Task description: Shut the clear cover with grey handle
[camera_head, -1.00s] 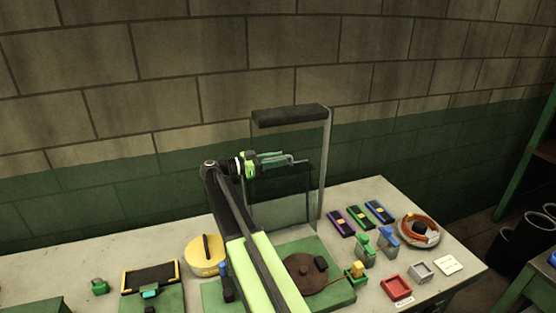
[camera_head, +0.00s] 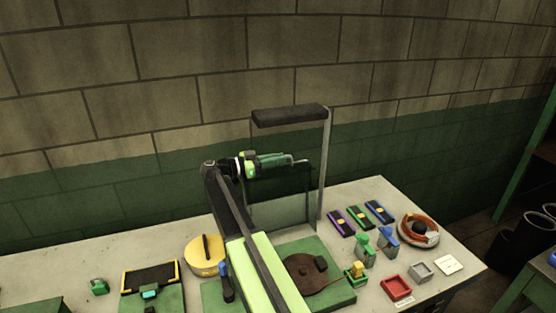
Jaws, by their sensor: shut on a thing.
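The clear cover (camera_head: 290,188) stands upright, open, at the back of a green base (camera_head: 333,290). Its see-through panel looks dark at the top and paler below. A small grey handle (camera_head: 302,162) shows at its upper edge. My gripper (camera_head: 288,160) is at this upper edge, lying sideways and pointing right, and is shut on the grey handle. The fingers hide most of the handle. A brown disc (camera_head: 300,275) with a dark block lies on the base. My arm hides the base's left middle part.
A grey post with a dark overhead bar (camera_head: 290,115) rises just behind the cover, close above my gripper. A yellow round tin (camera_head: 205,262) stands left. Purple, green and blue cases (camera_head: 359,217), small clamps, trays and a coiled orange cord (camera_head: 404,228) lie right.

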